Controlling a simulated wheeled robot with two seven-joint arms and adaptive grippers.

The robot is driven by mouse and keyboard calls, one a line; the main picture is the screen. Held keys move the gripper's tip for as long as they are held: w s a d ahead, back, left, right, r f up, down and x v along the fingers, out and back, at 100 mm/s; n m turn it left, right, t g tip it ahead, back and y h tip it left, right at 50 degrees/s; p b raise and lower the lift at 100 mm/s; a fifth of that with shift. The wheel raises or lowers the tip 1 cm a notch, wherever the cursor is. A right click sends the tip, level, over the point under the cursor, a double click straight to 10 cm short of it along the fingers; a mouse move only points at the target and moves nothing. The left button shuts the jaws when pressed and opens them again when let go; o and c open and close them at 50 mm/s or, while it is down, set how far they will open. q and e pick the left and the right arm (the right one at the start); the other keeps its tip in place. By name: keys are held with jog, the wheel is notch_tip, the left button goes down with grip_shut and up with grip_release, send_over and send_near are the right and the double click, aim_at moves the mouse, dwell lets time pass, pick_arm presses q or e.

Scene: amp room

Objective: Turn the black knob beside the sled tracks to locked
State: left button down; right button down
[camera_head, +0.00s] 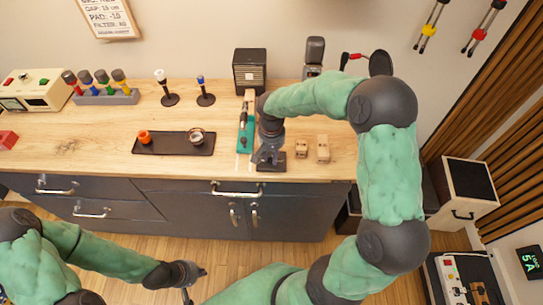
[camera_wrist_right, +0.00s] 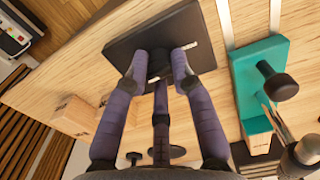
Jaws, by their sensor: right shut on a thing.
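The black knob (camera_wrist_right: 158,63) stands on a dark square plate (camera_wrist_right: 125,52) on the wooden bench. My right gripper (camera_wrist_right: 160,60) is shut on the knob, with fingers on both sides of it. A short pale mark shows on the plate, right of the knob in the right wrist view. In the head view the plate (camera_head: 278,167) lies at the bench's front, just right of the sled tracks (camera_head: 238,160), with my right gripper (camera_head: 266,156) over it. The teal sled (camera_wrist_right: 262,65) carries its own black knob. My left gripper (camera_head: 196,282) is empty, low in front of the cabinets, its fingers apart.
Two small wooden blocks (camera_head: 323,148) stand right of the plate. A dark tray (camera_head: 173,149) with an orange piece and a round metal piece lies left of the tracks. A black speaker-like box (camera_head: 250,71) stands behind the sled. Bare bench lies at the front left.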

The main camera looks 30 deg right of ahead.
aim_at(271, 157)
jog(key=shift+f+m, duration=0.1)
jog(key=shift+m, duration=0.4)
jog(key=c, duration=1)
grip_release()
jog(key=shift+c, duration=0.2)
jog(key=shift+w+r, duration=0.1)
jog(key=shift+r, duration=0.55)
notch_tip(271, 157, up, 11)
jog(key=shift+f, duration=0.15)
